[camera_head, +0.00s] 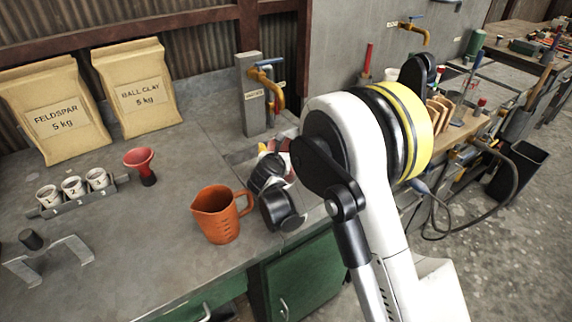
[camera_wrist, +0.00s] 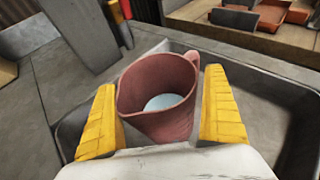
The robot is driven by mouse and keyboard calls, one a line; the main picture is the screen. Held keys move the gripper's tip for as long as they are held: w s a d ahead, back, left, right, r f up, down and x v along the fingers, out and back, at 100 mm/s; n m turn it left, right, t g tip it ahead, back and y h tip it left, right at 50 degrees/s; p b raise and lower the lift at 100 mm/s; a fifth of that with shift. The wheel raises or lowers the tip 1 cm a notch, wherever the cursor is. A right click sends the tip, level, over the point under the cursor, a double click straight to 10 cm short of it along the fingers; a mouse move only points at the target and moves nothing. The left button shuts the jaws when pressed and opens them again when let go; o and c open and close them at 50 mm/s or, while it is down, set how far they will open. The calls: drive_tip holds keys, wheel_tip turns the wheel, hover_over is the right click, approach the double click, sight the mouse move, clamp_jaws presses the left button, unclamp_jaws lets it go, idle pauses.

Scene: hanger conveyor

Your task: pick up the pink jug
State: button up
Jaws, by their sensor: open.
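The pink jug (camera_wrist: 172,76) fills the middle of the wrist view, its mouth towards the camera and a pale patch at its inside bottom. It is over or in a grey sink basin (camera_wrist: 262,65); its base is hidden. My gripper (camera_wrist: 160,88) is open, with one yellow finger to each side of the jug and visible gaps between. In the head view, a small part of the pink jug (camera_head: 284,145) shows behind my gripper (camera_head: 264,150), which hides most of it.
An orange measuring jug (camera_head: 215,217) stands on the bench just left of my gripper. A grey post (camera_head: 251,95) with a tap (camera_head: 276,88) rises behind. A red funnel (camera_head: 139,160), labelled cups (camera_head: 73,187) and two bags (camera_head: 136,90) stand further left. Bare bench lies between.

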drive_tip(key=c, duration=1.4)
drive_tip(key=shift+r, duration=0.1)
drive_tip(key=shift+c, duration=0.2)
